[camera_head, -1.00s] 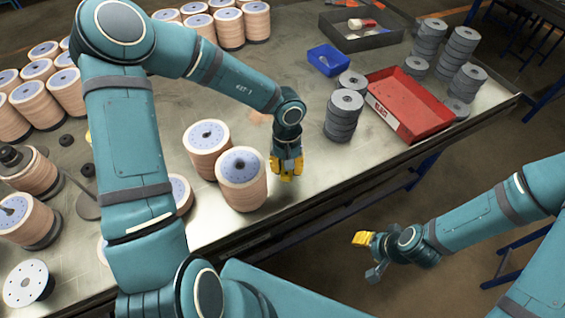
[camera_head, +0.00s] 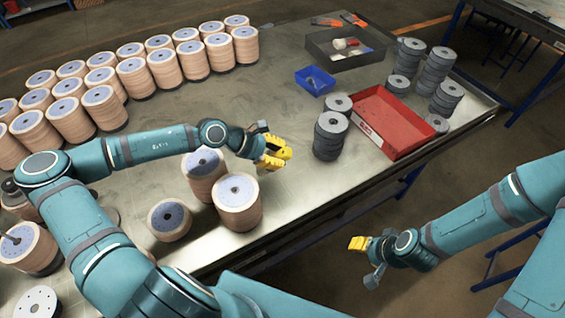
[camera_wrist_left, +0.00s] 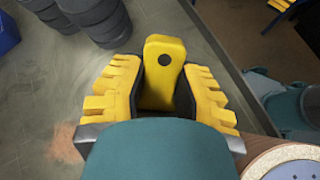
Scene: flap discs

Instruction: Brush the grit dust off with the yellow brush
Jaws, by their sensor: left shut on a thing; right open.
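My left gripper (camera_head: 275,153) is over the table, right of the near disc stacks. In the left wrist view its yellow fingers (camera_wrist_left: 160,88) are shut on the yellow brush (camera_wrist_left: 163,62), whose handle end with a dark hole shows between them. The bristles are hidden. A patch of orange-brown grit dust (camera_wrist_left: 64,144) lies on the metal table at lower left of the wrist view, beside the gripper; I cannot make it out in the head view. My right gripper (camera_head: 365,262) is open and empty, off the table's front edge.
Tan disc stacks (camera_head: 238,203) stand close to the left gripper, with rows of more behind. Grey disc stacks (camera_head: 331,135), a red bin (camera_head: 398,122), a blue tray (camera_head: 315,80) and a dark tray (camera_head: 350,58) stand to the right. The table (camera_head: 265,92) is clear in the middle.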

